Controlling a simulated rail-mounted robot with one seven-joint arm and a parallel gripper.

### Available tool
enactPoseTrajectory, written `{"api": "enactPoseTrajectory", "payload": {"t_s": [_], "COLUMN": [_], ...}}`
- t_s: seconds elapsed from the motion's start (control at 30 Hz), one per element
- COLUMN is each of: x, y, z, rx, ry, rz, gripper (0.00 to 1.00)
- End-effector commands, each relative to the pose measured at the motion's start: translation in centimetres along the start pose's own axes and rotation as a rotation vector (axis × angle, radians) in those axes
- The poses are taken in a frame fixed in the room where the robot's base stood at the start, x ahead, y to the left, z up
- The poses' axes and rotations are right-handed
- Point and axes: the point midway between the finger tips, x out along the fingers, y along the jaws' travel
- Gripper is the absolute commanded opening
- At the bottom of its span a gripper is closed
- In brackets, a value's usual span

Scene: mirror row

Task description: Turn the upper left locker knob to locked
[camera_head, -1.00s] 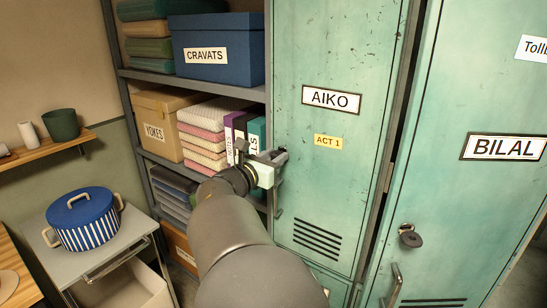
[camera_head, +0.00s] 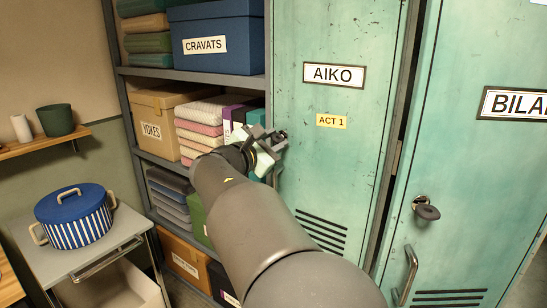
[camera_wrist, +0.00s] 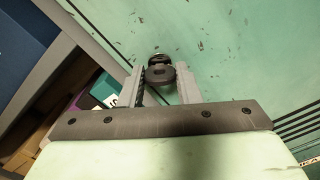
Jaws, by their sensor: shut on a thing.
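The upper left locker is the teal door labelled AIKO (camera_head: 335,180). Its dark round knob (camera_wrist: 160,74) shows in the wrist view, between the two grey fingers. My gripper (camera_head: 276,137) is at the left edge of this door; in the wrist view (camera_wrist: 160,80) it is shut on the knob. The gripper is rolled, so the door's edges and vents run slanted in the wrist view. In the head view the knob is mostly hidden by the gripper, and any lock marking cannot be made out.
The BILAL locker (camera_head: 470,180) stands to the right, with its own dark knob (camera_head: 426,208) and a handle (camera_head: 405,272). A shelf rack with a blue CRAVATS box (camera_head: 220,60) is close left of the gripper. A striped pot (camera_head: 76,215) stands on a cart farther left.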

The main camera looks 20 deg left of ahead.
Motion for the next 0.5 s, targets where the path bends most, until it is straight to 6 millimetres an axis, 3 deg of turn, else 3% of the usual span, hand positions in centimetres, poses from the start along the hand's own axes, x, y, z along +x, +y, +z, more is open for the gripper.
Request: {"api": "enactPoseTrajectory", "payload": {"t_s": [0.5], "x": [0.01], "y": [-0.36], "z": [-0.51], "rx": [0.493], "ry": [-0.001], "rz": [0.0], "gripper": [0.07]}}
